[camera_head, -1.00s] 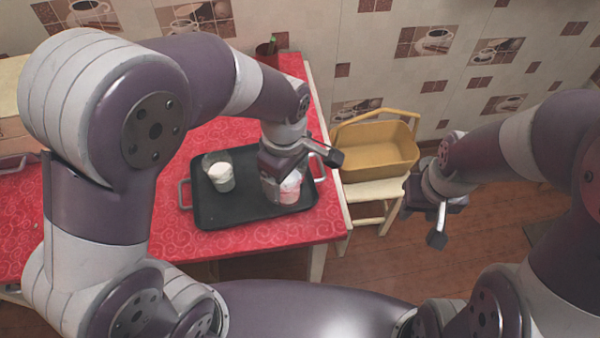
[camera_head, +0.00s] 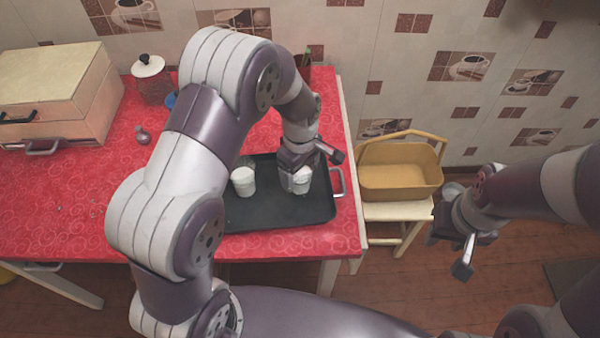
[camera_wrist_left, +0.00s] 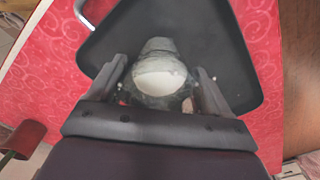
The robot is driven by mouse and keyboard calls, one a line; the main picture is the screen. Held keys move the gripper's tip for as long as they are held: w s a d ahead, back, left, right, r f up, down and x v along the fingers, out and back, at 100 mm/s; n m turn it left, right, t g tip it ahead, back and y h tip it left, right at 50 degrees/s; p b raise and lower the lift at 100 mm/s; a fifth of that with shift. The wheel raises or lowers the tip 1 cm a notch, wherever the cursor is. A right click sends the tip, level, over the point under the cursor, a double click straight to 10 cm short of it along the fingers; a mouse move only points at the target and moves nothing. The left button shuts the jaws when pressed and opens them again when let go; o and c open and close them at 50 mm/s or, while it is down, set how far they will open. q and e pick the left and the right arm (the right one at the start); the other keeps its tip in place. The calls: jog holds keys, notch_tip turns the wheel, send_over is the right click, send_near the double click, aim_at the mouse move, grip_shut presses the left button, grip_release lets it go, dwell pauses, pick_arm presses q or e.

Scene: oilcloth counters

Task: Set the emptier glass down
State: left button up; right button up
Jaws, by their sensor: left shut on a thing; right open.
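A glass with white contents (camera_head: 301,182) is between the fingers of my left gripper (camera_head: 298,176), over the right part of the black tray (camera_head: 275,216). In the left wrist view, my left gripper (camera_wrist_left: 160,88) is shut on this glass (camera_wrist_left: 160,76); its white surface sits below a clear rim. I cannot tell whether its base touches the tray. A second glass with white contents (camera_head: 243,182) stands upright on the tray to the left, close to my left arm. I cannot compare the fill levels surely. My right gripper (camera_head: 450,254) is open and empty, right of the table.
The tray lies on a red patterned table (camera_head: 60,205). A box (camera_head: 60,85), a lidded jar (camera_head: 150,80) and a small dark item (camera_head: 142,134) are at the left. A yellow basket (camera_head: 400,172) sits on a chair right of the table. The tray's front is clear.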

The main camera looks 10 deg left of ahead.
pick_arm(q)
jog(key=shift+w+f, duration=0.1)
jog(key=shift+f, duration=0.7)
jog(key=shift+f, duration=0.1)
jog(key=o, duration=1.2)
notch_tip(320, 180, up, 12)
jog(key=s+a+m, duration=0.2)
jog(key=s+m, duration=0.2)
jog(key=s+a+m+t, duration=0.1)
jog(key=s+a+m, duration=0.1)
jog(key=s+m, duration=0.2)
jog(key=s+a+m, duration=0.2)
jog(key=s+m, duration=0.2)
jog(key=s, duration=0.2)
jog(key=shift+f, duration=0.4)
